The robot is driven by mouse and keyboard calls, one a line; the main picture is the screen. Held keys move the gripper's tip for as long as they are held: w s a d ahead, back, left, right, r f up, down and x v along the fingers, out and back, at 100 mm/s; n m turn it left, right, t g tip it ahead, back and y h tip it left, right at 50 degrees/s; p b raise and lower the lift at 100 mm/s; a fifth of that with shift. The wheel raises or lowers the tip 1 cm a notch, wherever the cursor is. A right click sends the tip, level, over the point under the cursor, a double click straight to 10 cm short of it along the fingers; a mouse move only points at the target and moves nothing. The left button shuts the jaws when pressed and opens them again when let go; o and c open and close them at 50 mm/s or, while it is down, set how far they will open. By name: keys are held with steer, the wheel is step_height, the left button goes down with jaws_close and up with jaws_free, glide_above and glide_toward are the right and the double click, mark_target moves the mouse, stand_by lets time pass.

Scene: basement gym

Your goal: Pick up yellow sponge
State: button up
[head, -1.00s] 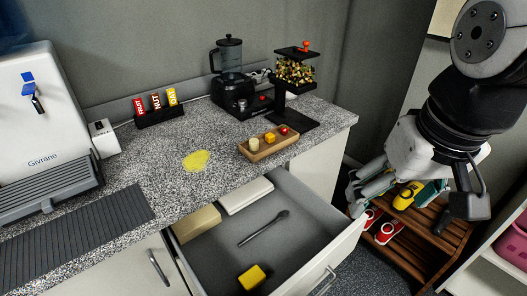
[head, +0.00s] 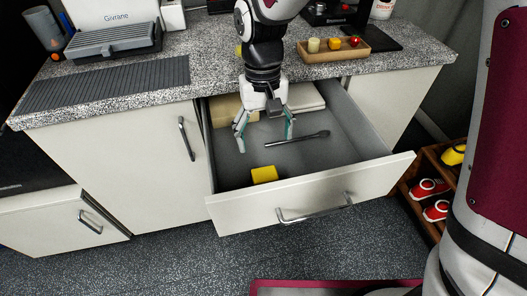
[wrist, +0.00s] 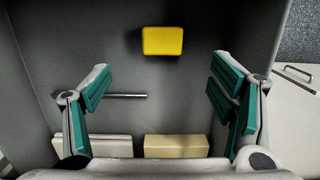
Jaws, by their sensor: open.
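The yellow sponge (head: 264,174) lies on the floor of the open drawer (head: 362,143), near its front panel. In the wrist view the sponge (wrist: 163,41) is at the top middle, ahead of the gap between the fingers and touching neither. My gripper (head: 265,136) is open and empty, pointing down over the drawer, farther back than the sponge. In the wrist view its teal-padded fingers (wrist: 160,88) are spread wide on both sides.
A dark utensil (head: 297,138) lies in the drawer by my gripper. A tan block (wrist: 178,146) and a white block (wrist: 92,148) are at the drawer's back. The counter (head: 214,68) overhangs behind. A wooden tray (head: 333,54) stands on it.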

steer(key=b, duration=0.2)
glide_above(264, 173)
steer(key=f, duration=0.7)
steer(key=shift+w+d+f, duration=0.2)
steer(key=shift+w, duration=0.05)
steer(key=shift+s+a+f+b, duration=0.1)
steer(key=shift+f+b, duration=0.1)
steer(key=shift+f, duration=0.65)
steer(key=shift+s+f+b, duration=0.1)
steer(key=shift+f+b, duration=0.05)
steer(key=shift+f, duration=0.75)
steer(key=shift+s+a+f+b, duration=0.1)
steer(key=shift+f+b, duration=0.1)
steer(key=shift+f, duration=0.65)
steer(key=shift+c, duration=0.6)
steer(key=c, duration=0.8)
